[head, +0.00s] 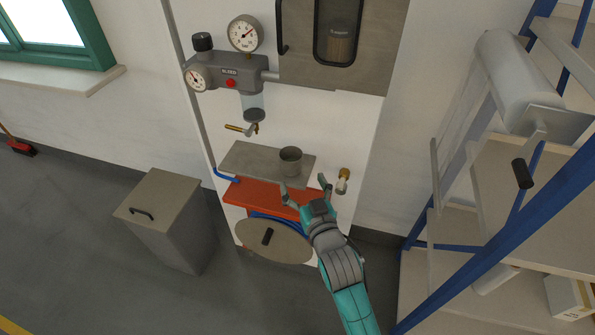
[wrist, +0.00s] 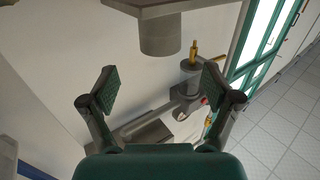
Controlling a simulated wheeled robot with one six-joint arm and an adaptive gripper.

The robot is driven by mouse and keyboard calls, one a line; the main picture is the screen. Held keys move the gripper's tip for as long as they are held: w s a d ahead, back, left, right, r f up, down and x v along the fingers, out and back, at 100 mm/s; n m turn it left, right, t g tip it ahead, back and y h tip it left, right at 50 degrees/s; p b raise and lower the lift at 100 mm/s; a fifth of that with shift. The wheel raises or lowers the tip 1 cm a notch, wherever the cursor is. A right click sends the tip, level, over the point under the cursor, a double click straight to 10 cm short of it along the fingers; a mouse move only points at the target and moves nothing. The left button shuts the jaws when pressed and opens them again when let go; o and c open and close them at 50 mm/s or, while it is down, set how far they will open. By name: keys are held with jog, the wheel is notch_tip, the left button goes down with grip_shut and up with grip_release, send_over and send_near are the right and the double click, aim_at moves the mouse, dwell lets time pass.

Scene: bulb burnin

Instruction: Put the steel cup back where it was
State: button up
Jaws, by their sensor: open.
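The steel cup (head: 291,161) stands upright on the right part of a grey metal shelf (head: 250,160) on the white wall panel. It also shows in the wrist view (wrist: 160,36), upside down at the top, with the shelf edge (wrist: 160,9) at its base. My gripper (head: 303,187) is open and empty. It is just in front of the cup and slightly to its right in the head view, apart from it. In the wrist view the spread fingers (wrist: 158,85) have nothing between them. The cup's inside is hard to make out.
A brass fitting (head: 344,176) sticks out right of the shelf. A red-orange ledge (head: 262,197) lies below. A grey bin (head: 168,222) stands left; a blue rack (head: 500,240) stands right.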

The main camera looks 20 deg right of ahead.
jog(key=shift+s, duration=1)
jog(key=s+f+g, duration=0.1)
jog(key=s+f, duration=0.4)
jog(key=s, duration=0.6)
jog(key=s+f+g, duration=0.1)
jog(key=s+f, duration=0.4)
jog(key=s, duration=0.6)
jog(key=s+r, duration=0.2)
jog(key=s, duration=0.8)
jog(key=s+r+g, duration=0.1)
jog(key=s, duration=0.8)
jog(key=shift+s+r+y, duration=0.3)
jog(key=shift+s+r, duration=0.05)
jog(key=shift+r, duration=0.05)
